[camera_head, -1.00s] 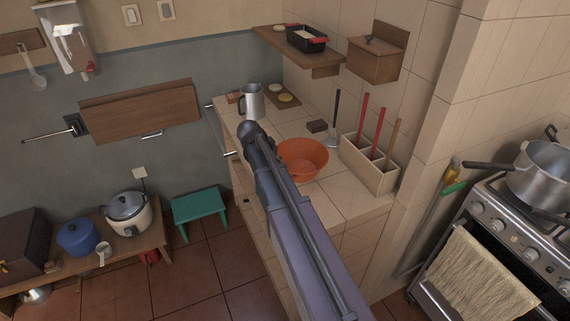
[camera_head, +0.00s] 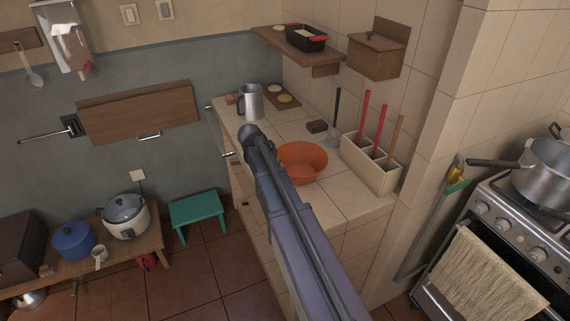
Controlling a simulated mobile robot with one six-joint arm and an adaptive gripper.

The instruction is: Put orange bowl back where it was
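My arm crosses the view from the bottom and hides the counter's front edge and part of the bowl's left side. The arm's far end lies just left of the bowl. My gripper's fingers are hidden, so I cannot see whether they are open or touch anything.
A utensil box (camera_head: 369,170) with red handles stands right of the bowl. A metal jug (camera_head: 250,102) and a board with round pieces (camera_head: 283,97) are at the back. A shelf (camera_head: 299,48) overhangs the back counter. Bare tiles lie right of the bowl, near the front.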

